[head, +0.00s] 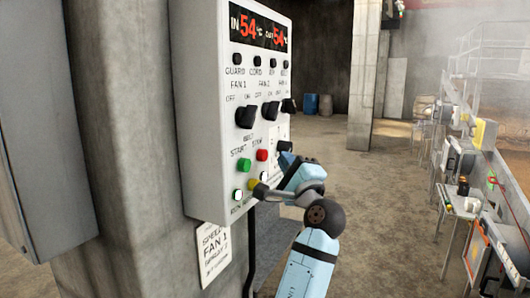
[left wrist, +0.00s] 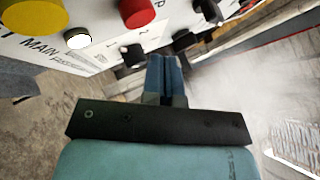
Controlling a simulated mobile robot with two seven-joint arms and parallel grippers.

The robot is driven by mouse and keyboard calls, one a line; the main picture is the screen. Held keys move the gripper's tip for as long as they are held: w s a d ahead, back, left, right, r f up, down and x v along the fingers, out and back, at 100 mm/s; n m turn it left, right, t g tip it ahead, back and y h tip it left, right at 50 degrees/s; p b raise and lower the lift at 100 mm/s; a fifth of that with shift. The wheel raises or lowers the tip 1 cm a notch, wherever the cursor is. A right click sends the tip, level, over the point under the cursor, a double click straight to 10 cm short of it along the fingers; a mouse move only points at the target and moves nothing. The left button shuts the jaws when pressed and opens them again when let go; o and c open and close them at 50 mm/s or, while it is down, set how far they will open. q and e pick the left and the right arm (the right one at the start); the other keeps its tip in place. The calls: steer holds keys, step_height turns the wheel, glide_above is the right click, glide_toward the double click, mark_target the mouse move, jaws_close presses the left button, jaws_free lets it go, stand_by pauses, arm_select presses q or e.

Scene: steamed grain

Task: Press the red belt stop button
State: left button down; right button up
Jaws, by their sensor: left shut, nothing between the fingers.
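The red belt stop button (head: 262,155) is on the front of the grey control panel (head: 205,110), to the right of and slightly above the green start button (head: 243,165). A red button (left wrist: 137,12) also shows at the top of the left wrist view, partly cut off. My left gripper (head: 284,156) is close to the panel, right of the red button in the head view. Its blue fingers (left wrist: 167,62) are shut and empty, and the red button appears apart from them. Its exact distance from the panel cannot be told. My right gripper is not in view.
Several black knobs (head: 246,117) stick out above the buttons. A lit white lamp (left wrist: 78,38) and a yellow part (left wrist: 25,15) lie near the red button. The panel is on a concrete pillar (head: 120,130). Open floor lies to the right, before the conveyor (head: 510,195).

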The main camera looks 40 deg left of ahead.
arm_select(q)
steer(key=shift+s+a, duration=0.2)
steer(key=shift+a, duration=0.5)
steer(key=shift+a, duration=0.1)
stand_by(1.5)
steer(key=shift+s+a, duration=0.1)
steer(key=shift+a, duration=0.2)
steer(key=shift+s+a+p, duration=0.1)
steer(key=shift+a+p, duration=0.35)
stand_by(0.7)
steer(key=shift+d, duration=0.15)
steer(key=shift+w+d, duration=0.2)
steer(key=shift+d, duration=0.55)
steer(key=shift+b, duration=0.3)
